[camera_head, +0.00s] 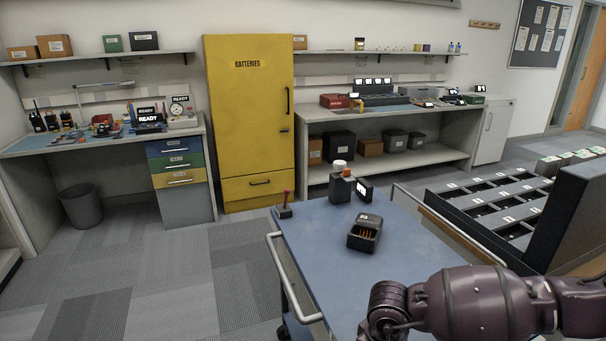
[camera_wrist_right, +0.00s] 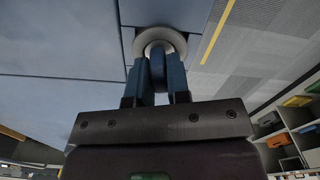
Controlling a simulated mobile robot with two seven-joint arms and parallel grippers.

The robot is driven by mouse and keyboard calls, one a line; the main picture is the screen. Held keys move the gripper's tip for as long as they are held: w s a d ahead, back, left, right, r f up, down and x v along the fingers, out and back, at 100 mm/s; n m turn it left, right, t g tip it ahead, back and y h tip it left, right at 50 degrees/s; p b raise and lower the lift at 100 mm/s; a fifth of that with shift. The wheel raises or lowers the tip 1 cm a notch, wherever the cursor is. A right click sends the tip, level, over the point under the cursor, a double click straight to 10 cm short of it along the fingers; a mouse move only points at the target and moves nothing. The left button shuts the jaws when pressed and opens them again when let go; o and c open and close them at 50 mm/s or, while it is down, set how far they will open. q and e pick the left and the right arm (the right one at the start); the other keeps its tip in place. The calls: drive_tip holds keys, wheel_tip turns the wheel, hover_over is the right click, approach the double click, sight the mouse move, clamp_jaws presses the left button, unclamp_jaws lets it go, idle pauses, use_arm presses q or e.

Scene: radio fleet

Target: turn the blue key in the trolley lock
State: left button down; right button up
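The trolley (camera_head: 322,240), with a blue top and pale rails, stands in front of me in the head view. In the right wrist view the blue key (camera_wrist_right: 158,64) stands in a pale round lock ring (camera_wrist_right: 178,41) on a blue-grey surface. My right gripper (camera_wrist_right: 158,82) has its two blue fingers on either side of the key, close against it, and looks shut on it. The fingers hide part of the key and the ring. In the head view my right arm comes in at the lower right, and the lock is not visible. My left gripper is not in view.
On the trolley top are a dark box (camera_head: 365,232) with orange contents, a small base with a red stick (camera_head: 286,203) and a dark device (camera_head: 340,187). A rack of dark trays (camera_head: 490,200) stands close on the right. The carpet (camera_head: 170,270) on the left is clear.

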drive_tip(key=o, duration=0.4)
drive_tip(key=shift+o, duration=0.2)
